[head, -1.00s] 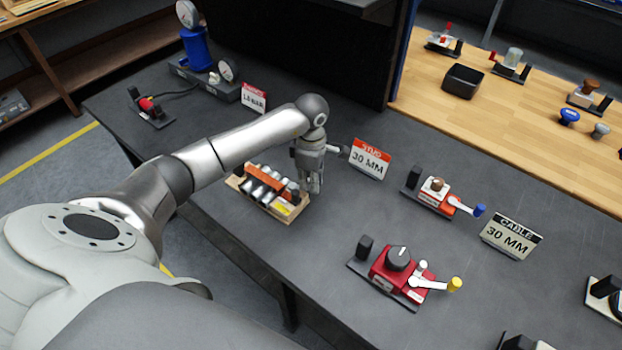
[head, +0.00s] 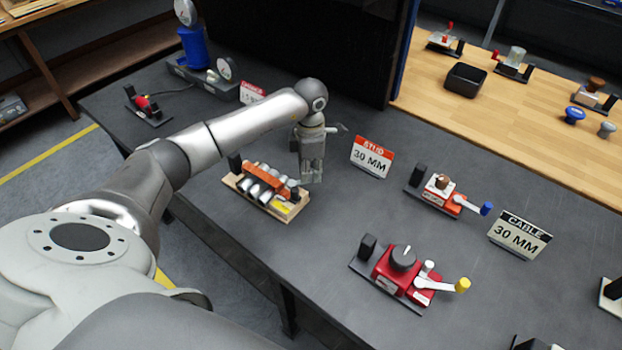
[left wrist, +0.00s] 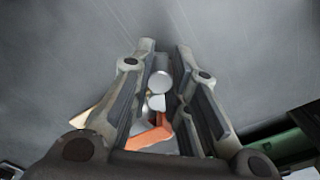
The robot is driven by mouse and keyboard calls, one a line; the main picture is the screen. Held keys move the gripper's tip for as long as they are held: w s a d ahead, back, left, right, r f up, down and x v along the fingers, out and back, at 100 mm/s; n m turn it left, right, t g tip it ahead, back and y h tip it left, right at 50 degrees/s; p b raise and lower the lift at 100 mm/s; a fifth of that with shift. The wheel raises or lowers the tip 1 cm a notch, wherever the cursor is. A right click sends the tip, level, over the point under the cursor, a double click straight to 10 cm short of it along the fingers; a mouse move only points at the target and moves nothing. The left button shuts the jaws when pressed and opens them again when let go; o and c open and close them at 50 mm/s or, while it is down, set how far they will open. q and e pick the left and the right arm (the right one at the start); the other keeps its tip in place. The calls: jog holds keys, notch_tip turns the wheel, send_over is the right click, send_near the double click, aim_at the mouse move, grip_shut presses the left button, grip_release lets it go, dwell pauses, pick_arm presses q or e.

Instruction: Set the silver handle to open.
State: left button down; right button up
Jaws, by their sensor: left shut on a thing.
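The valve unit (head: 262,187) has an orange-red bar, several silver cylinders and a light wooden base, and it sits on the dark bench left of centre in the head view. My left gripper (head: 312,179) points down at its right end. In the left wrist view, a silver handle (left wrist: 160,82) with a round end stands between the fingers of my left gripper (left wrist: 166,52), which is shut on it. Part of the orange-red body (left wrist: 150,137) shows below it. In the head view my gripper hides the handle, so its setting cannot be told. My right gripper is out of view.
A red-topped "30 MM" card (head: 371,157) stands just right of my gripper. Farther right are an orange-and-white valve (head: 440,193), a red valve (head: 402,270) and a "CABLE" card (head: 519,235). A blue gauge unit (head: 196,50) stands at the back left.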

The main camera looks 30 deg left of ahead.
pick_arm(q)
jog(key=n+b, duration=0.1)
jog(key=a+n+b, duration=0.1)
jog(key=n, duration=0.1)
jog(key=shift+w+a+f+n, duration=0.1)
jog(key=shift+w+a+n, duration=0.2)
jog(key=shift+w, duration=0.1)
jog(key=shift+w+a+n+b, duration=0.1)
jog(key=shift+a+n+b, duration=0.25)
jog(key=shift+n, duration=0.7)
jog(key=shift+a+n+b, duration=0.2)
jog(key=shift+a+n, duration=0.25)
jog(key=shift+n, duration=0.6)
jog(key=c, duration=1.3)
grip_release()
jog(key=shift+c, duration=0.2)
jog(key=shift+r, duration=0.3)
notch_tip(320, 180, up, 12)
jog(key=shift+f, duration=0.2)
